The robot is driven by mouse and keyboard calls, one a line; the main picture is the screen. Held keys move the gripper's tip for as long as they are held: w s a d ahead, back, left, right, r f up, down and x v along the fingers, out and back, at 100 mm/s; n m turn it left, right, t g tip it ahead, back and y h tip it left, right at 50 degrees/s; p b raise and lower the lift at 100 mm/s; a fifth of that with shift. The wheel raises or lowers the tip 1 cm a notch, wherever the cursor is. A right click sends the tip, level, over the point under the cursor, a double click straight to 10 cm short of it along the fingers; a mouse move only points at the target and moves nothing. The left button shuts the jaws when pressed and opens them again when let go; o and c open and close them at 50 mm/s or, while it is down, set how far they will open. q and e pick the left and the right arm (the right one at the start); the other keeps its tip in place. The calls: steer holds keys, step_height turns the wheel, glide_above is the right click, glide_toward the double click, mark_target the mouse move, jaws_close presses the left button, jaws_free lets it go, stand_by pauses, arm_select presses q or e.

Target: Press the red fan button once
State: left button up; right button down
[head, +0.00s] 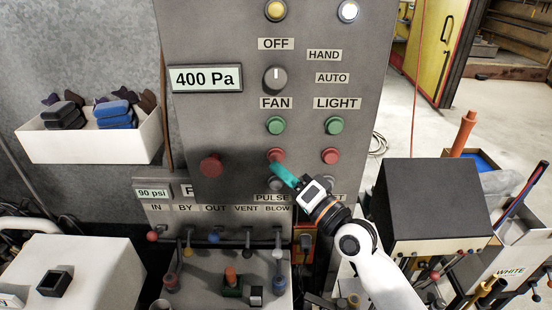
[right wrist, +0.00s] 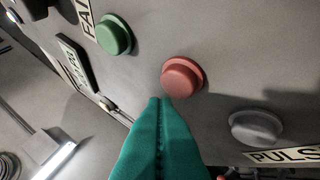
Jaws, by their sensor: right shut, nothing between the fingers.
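The red fan button (head: 276,155) sits on the grey panel under the green fan button (head: 275,125), in the column labelled FAN. My right gripper (head: 274,169) has teal fingers, shut with nothing between them, and its tips point up at the panel just below the red button. In the right wrist view the red button (right wrist: 182,77) stands out from the panel, just above and right of the shut fingertips (right wrist: 158,100). I cannot tell whether the tips touch it. The green button (right wrist: 114,34) is at upper left there. My left gripper is not in view.
Another red button (head: 330,156) and a green one (head: 334,125) are in the LIGHT column to the right. A larger red knob (head: 211,166) is to the left. A grey button (right wrist: 256,127) by the PULSE label is close below. A dark-topped box (head: 435,195) stands right of my arm.

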steer(key=shift+w, duration=0.15)
stand_by(0.5)
steer(key=shift+w, duration=0.3)
steer(key=shift+w+b, duration=0.4)
steer(key=shift+b, duration=0.1)
stand_by(0.5)
steer(key=shift+s, duration=0.1)
steer(key=shift+s+p, duration=0.55)
steer(key=shift+s, duration=0.2)
steer(key=shift+s, duration=0.1)
steer(key=s+p, duration=0.2)
steer(key=s, duration=0.2)
steer(key=shift+s+p, duration=0.35)
steer(key=shift+s, duration=0.05)
